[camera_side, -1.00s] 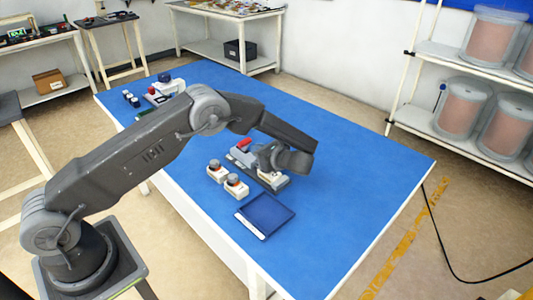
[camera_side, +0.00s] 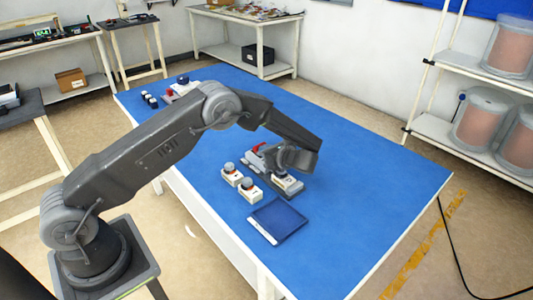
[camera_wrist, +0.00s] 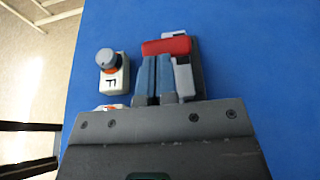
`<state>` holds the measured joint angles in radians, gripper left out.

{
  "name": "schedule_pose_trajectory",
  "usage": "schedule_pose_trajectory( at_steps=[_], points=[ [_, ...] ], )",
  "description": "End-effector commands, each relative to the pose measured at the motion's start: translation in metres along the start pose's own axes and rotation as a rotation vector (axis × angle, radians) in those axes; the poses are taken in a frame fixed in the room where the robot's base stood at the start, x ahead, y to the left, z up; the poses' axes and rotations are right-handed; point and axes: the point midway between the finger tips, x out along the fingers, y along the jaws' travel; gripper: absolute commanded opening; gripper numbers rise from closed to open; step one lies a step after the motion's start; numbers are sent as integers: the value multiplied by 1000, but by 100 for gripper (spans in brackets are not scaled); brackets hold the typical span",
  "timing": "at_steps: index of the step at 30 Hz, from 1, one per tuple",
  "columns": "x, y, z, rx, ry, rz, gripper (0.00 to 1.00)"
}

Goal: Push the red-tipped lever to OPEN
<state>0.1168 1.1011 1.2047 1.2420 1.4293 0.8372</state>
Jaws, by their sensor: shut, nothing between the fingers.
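The lever's red tip (camera_wrist: 166,46) lies crosswise just beyond my fingertips in the wrist view; it also shows in the side view (camera_side: 259,148). Its grey and dark base (camera_wrist: 185,76) is partly hidden by my fingers. My gripper (camera_wrist: 155,58) is shut and empty, its two blue fingers side by side, close to the red tip. I cannot tell whether they touch it. In the side view my gripper (camera_side: 275,163) is low over the lever unit and hides part of it. No OPEN label is readable.
Two white boxes with grey knobs (camera_side: 231,174) (camera_side: 250,191) stand left of the lever unit; one (camera_wrist: 113,75) shows an F. A dark blue flat panel (camera_side: 277,221) lies in front. More small devices (camera_side: 180,88) sit at the far end. The blue tabletop right of the lever is clear.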

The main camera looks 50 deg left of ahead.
Motion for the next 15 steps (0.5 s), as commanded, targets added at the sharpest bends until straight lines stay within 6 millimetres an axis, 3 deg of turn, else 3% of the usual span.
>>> schedule_pose_trajectory(
  at_steps=[15],
  points=[
    [5,0,9,0,87,2,0]
  ],
)
